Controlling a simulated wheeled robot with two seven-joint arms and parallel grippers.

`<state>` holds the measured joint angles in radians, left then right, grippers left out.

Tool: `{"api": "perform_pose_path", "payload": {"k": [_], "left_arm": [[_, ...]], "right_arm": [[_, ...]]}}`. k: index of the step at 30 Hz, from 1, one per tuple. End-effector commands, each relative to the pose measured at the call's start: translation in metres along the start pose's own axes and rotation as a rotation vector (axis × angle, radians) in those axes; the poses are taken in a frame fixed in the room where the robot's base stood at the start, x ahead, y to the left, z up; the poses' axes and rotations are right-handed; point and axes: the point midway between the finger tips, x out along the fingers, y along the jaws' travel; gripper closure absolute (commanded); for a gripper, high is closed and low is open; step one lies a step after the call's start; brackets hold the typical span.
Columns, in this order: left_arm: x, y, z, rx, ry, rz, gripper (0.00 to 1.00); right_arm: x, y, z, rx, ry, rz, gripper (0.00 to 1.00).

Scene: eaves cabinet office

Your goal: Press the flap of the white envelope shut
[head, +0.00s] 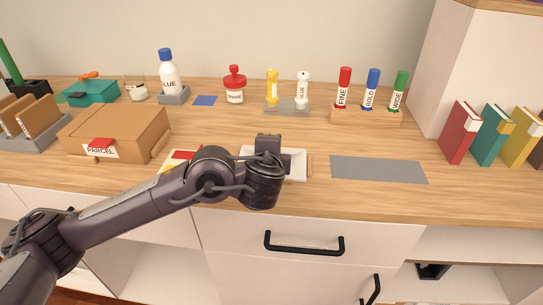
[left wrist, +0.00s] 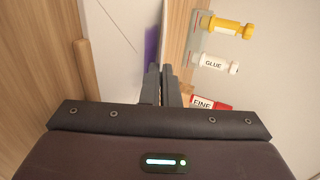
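The white envelope (head: 297,171) lies on the desk near the front edge, partly hidden behind my left forearm and gripper. In the left wrist view the envelope (left wrist: 112,22) fills the upper middle, with a thin slanting line across it and a purple band (left wrist: 151,45) along one side. My left gripper (left wrist: 161,68) has its two fingers side by side with almost no gap and nothing visible between them. Its fingertips overlap the purple band in that view; whether they touch the envelope cannot be told. My right gripper is in neither view.
A parcel box (head: 118,132) and a red-and-yellow item (head: 181,157) stand to the left. A grey mat (head: 378,169) lies to the right. Glue bottles (head: 302,88) and markers (head: 373,87) stand behind, books (head: 460,132) at far right. A wooden bar (left wrist: 84,65) sits beside the envelope.

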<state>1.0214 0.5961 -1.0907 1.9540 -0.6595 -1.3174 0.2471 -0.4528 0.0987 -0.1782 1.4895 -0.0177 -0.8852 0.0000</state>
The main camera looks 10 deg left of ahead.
Motion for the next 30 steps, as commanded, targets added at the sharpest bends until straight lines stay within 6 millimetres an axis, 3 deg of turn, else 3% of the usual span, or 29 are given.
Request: {"api": "perform_pose_path", "payload": {"k": [13, 19, 30], "left_arm": [[0.0001, 0.0005, 0.0002, 0.000, -0.001, -0.001, 1.00], [0.0002, 0.0008, 0.0001, 0.001, 0.000, -0.001, 0.76], [0.0005, 0.0037, -0.0004, 0.005, 0.001, 0.004, 0.76]], "right_arm": [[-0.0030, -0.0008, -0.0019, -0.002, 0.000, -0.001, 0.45], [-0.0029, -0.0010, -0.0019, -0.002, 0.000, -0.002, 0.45], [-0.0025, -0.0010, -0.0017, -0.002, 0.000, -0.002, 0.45]]}}
